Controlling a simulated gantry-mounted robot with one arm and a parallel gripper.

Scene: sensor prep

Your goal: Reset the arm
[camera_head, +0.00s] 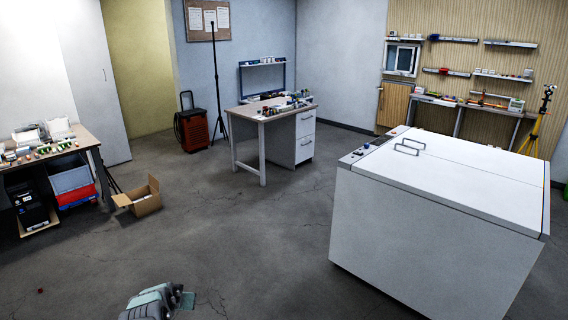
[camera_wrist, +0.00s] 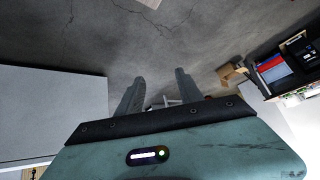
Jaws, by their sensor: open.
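My gripper (camera_wrist: 160,80) shows in the wrist view with its two grey fingers spread apart. Nothing is between the fingers, and bare floor shows beyond them. In the head view, a teal and grey part of my arm shows at the bottom edge, left of centre, over open floor. The fingers cannot be made out clearly there. My gripper touches nothing that I can see.
A large white cabinet (camera_head: 420,235) with two handles stands at the right. A desk (camera_head: 247,133) stands at the back middle. An open cardboard box (camera_head: 146,204) lies beside the left workbench (camera_head: 92,143). The middle floor is clear.

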